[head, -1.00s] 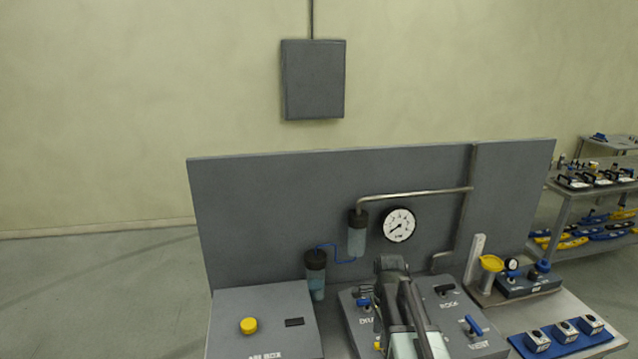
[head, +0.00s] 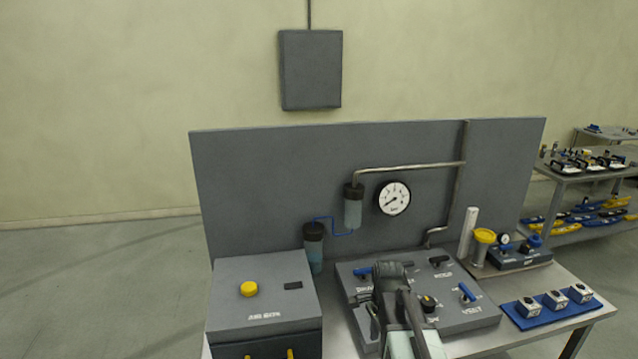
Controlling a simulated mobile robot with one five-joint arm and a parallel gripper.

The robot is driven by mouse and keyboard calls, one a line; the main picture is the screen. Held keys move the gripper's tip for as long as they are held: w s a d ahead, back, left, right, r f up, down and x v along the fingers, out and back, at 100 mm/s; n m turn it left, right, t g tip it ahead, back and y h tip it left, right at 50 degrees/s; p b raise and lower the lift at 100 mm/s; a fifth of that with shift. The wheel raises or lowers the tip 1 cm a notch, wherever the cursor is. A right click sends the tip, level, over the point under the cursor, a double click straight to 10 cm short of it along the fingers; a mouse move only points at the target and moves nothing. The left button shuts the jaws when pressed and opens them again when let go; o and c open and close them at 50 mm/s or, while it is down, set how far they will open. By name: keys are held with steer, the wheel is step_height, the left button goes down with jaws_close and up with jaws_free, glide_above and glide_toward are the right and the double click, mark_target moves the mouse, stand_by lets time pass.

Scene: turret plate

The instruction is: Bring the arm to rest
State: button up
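My arm rises from the bottom edge of the head view, in front of a grey plate (head: 476,317) that carries labelled valves. My gripper (head: 390,268) is at the arm's far end, over the plate's left half. It hides part of the plate and a label there. Its fingers are too small and dark to tell whether they are open or shut. Blue-handled valves (head: 467,292) show to its right and another (head: 363,270) to its left. A black knob (head: 428,302) is close to the right of the arm.
A grey box (head: 262,300) with a yellow button (head: 249,288) stands left. A back panel (head: 280,180) holds a gauge (head: 394,198) and pipes. A blue tray (head: 527,321) with several small blocks lies right. A shelf (head: 570,200) stands farther right. Floor at far left is clear.

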steer(key=s+f+n+b, duration=0.2)
steer(key=s+f+n, duration=0.2)
steer(key=n, duration=1)
steer(key=s, duration=0.2)
steer(key=shift+s+b, duration=0.3)
steer(key=shift+b, duration=0.05)
steer(key=shift+f, duration=0.1)
